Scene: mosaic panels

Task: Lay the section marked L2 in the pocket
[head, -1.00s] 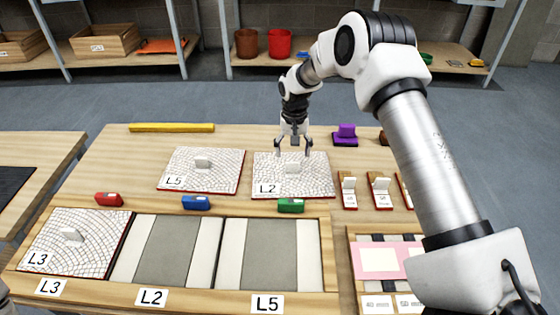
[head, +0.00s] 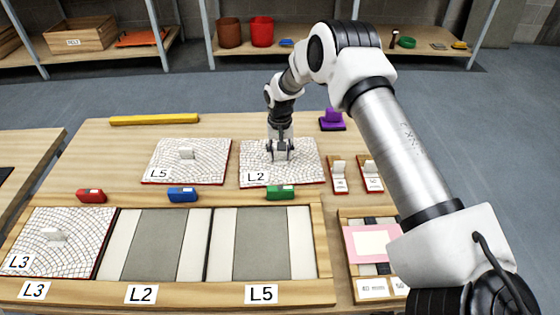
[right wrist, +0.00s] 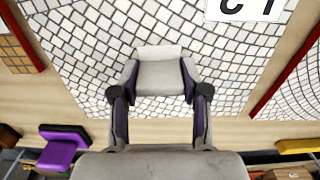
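The section marked L2 (head: 310,165) is a white mosaic panel with a small grip block on top, lying flat on the table behind the tray. My right gripper (head: 281,150) is down over it from above. In the right wrist view, its two fingers (right wrist: 160,82) are closed against both sides of the grip block (right wrist: 160,52), with the mosaic below. The pocket labelled L2 (head: 152,245) is the empty middle bay of the wooden tray, with a grey floor and pale side strips. My left gripper is not in view.
Section L3 (head: 80,225) fills the left bay; the L5 bay (head: 262,245) is empty. Section L5 (head: 210,155) lies left of L2. Red (head: 91,196), blue (head: 182,195) and green (head: 280,192) blocks sit along the tray's back edge. A yellow bar (head: 155,120) lies behind.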

